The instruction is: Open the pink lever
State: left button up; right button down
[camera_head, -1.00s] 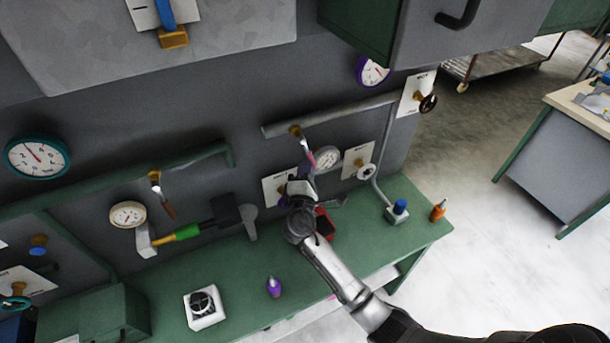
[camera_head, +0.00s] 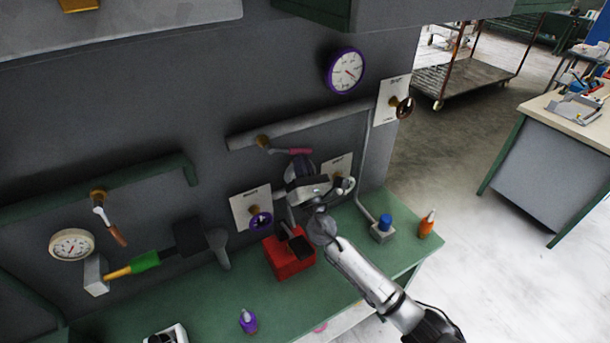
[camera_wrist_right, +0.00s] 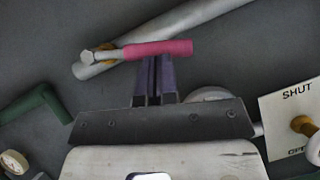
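The pink lever (camera_head: 294,151) is on a grey pipe (camera_head: 300,124) on the wall, with a brass-coloured pivot at its left end. Its pink handle points right, close to the line of the pipe. The handle also shows in the right wrist view (camera_wrist_right: 158,48). My right gripper (camera_head: 299,160) is just below the handle. In the right wrist view its two dark purple fingers (camera_wrist_right: 158,62) are close together, with their tips at the handle's lower edge. The handle is not between them; whether they touch it I cannot tell for sure. My left gripper is not in view.
A SHUT/OPEN plate (camera_wrist_right: 292,110) with a brass-stemmed valve is right of my right gripper. A purple-wheeled valve (camera_head: 260,219) and a red box (camera_head: 289,258) are below. A purple-rimmed gauge (camera_head: 346,71) hangs above.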

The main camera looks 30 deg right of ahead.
jog(key=n+y, duration=0.1)
jog(key=r+n+y, duration=0.1)
jog(key=n, duration=0.1)
jog(key=d+r+n+t+y, duration=0.1)
jog(key=n+y, duration=0.1)
jog(key=shift+r+n+y+b, duration=0.15)
jog(key=shift+n+y+b, duration=0.15)
jog(key=shift+n+y, duration=0.45)
jog(key=shift+n, duration=0.25)
jog(key=w+f+b+v, duration=0.1)
jog(key=b+v, duration=0.4)
jog(key=v, duration=0.7)
jog(key=shift+f+b, duration=0.3)
jog(key=shift+f, duration=0.65)
jog(key=shift+a, duration=0.15)
